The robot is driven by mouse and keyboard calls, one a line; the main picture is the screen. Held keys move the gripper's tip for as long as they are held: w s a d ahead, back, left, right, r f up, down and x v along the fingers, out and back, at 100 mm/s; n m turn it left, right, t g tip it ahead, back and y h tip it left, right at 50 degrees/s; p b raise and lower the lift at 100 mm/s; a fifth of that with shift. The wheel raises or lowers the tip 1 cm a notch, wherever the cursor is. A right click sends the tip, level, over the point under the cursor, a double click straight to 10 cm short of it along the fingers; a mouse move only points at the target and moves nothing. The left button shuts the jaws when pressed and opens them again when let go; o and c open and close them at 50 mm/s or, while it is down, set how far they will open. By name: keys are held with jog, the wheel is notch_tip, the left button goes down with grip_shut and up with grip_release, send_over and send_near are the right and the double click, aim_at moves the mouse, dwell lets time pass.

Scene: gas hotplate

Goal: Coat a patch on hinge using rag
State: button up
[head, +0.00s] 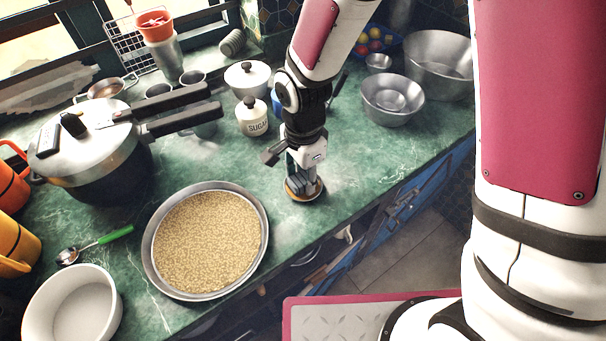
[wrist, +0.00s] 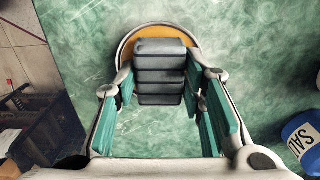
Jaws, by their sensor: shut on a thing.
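My gripper (head: 304,168) points down over the green counter near its front edge. It also shows in the wrist view (wrist: 160,84), its teal-padded fingers on either side of a dark grey, folded, ribbed bundle (wrist: 160,70) that looks like the rag. My gripper is shut on this bundle. Below it is a round, shallow dish or tin with an orange-brown face and pale rim (wrist: 126,48), seen in the head view (head: 292,194) too. The bundle covers much of it; whether they touch is hard to tell. I cannot make out a hinge.
A pan of grain (head: 208,243) lies left of my gripper, with a pressure cooker (head: 95,150) behind it. A sugar jar (head: 252,120) stands close behind; metal bowls (head: 392,100) are at the back right. Blue cabinet fronts (head: 440,190) lie below the counter edge.

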aim_at(306, 175)
dwell(0.5)
jog(key=shift+r+p, duration=2.45)
jog(key=shift+r, duration=1.05)
jog(key=shift+w+d, duration=0.1)
jog(key=shift+w+d, duration=0.2)
jog(key=shift+d, duration=0.05)
jog(key=w+d+n, duration=0.4)
jog(key=d+n, duration=0.1)
jog(key=d, duration=0.3)
jog(key=w+d+n, duration=0.4)
jog(key=d+n, duration=0.2)
jog(key=d, duration=0.3)
jog(key=shift+w+d+f, duration=0.2)
jog(key=shift+d+f, duration=0.05)
jog(key=shift+f, duration=0.2)
